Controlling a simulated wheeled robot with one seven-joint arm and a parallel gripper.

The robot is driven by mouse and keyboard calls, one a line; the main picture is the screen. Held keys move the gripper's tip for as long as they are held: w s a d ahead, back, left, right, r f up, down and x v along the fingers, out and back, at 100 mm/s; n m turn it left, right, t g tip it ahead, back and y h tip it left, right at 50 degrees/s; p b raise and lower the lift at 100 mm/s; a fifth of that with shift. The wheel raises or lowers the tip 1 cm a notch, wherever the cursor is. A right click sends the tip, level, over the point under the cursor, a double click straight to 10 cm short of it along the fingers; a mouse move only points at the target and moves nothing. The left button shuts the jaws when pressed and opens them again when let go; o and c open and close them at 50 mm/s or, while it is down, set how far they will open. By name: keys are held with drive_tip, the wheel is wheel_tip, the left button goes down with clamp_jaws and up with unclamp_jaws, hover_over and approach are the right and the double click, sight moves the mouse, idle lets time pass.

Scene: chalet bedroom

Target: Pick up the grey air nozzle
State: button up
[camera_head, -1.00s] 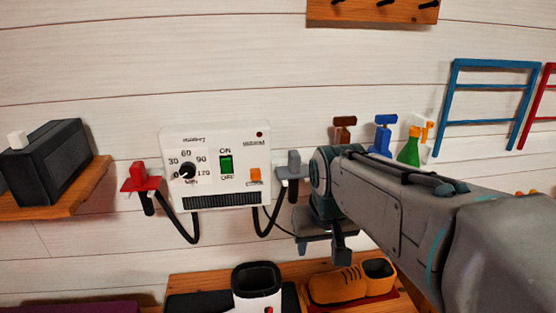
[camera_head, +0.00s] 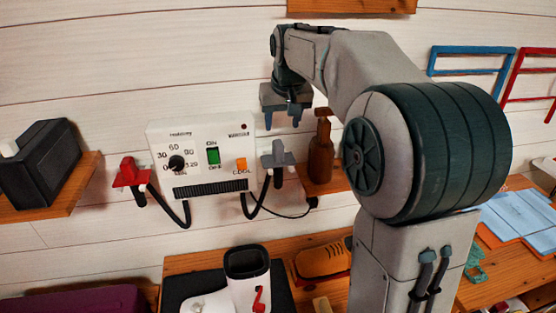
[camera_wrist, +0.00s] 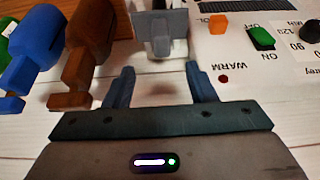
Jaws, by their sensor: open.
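The grey air nozzle (camera_head: 278,155) hangs at the right side of a white wall-mounted control box (camera_head: 203,158), with a dark hose looping below it. In the wrist view the nozzle (camera_wrist: 160,30) is at the top centre, beyond and roughly between my fingertips. My gripper (camera_head: 283,116) is above the nozzle in the head view, pointing down, apart from it. In the wrist view my gripper (camera_wrist: 162,82) has its two fingers spread wide with nothing between them.
A red nozzle (camera_head: 130,174) hangs left of the box. A brown spray bottle (camera_head: 321,150) stands close right of the grey nozzle; a blue bottle (camera_wrist: 38,48) is beside it in the wrist view. An orange shoe (camera_head: 322,262) and white-black boot (camera_head: 247,277) are below.

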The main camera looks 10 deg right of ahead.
sight(279, 143)
drive_tip(key=x, duration=0.5)
drive_tip(key=shift+p+x, duration=1.05)
drive_tip(key=shift+x, duration=1.6)
drive_tip(key=shift+a, duration=0.1)
clamp_jaws()
